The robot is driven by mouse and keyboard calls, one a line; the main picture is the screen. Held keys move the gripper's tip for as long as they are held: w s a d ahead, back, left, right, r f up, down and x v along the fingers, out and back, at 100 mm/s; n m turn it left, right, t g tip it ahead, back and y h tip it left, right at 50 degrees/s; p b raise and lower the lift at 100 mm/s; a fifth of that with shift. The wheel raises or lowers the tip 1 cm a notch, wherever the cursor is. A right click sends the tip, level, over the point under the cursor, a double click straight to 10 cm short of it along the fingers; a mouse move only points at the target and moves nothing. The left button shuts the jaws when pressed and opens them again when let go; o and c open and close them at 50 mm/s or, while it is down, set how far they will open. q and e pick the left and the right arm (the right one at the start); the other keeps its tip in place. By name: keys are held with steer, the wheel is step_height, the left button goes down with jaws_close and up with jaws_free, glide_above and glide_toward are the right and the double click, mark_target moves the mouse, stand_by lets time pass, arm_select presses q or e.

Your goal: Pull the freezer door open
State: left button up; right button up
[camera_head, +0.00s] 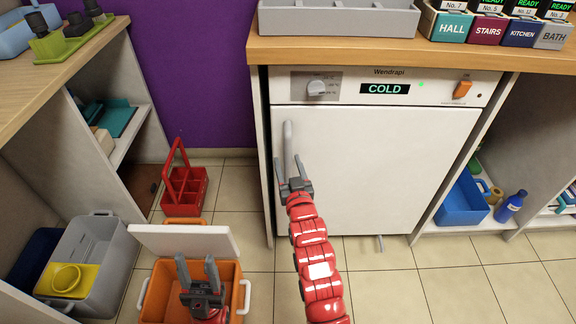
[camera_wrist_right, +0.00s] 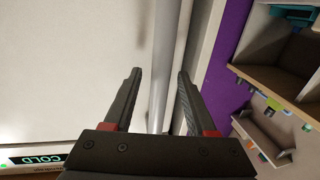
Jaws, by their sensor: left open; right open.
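The white freezer door (camera_head: 385,165) is under the counter and looks shut. Its upright grey handle (camera_head: 288,142) is near the door's left edge. My right gripper (camera_head: 291,170) is open at the lower part of the handle. In the right wrist view the grey handle bar (camera_wrist_right: 165,60) shows between the two open fingers of my right gripper (camera_wrist_right: 160,76); I cannot tell whether either finger touches it. My left gripper (camera_head: 197,266) is open and empty, low in front of the orange crate.
An orange crate (camera_head: 160,290) and a red caddy (camera_head: 185,190) stand on the floor at the left. The tiled floor (camera_head: 470,265) before the door is mostly clear.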

steer(key=shift+w, duration=0.25)
jaws_close()
stand_by(1.4)
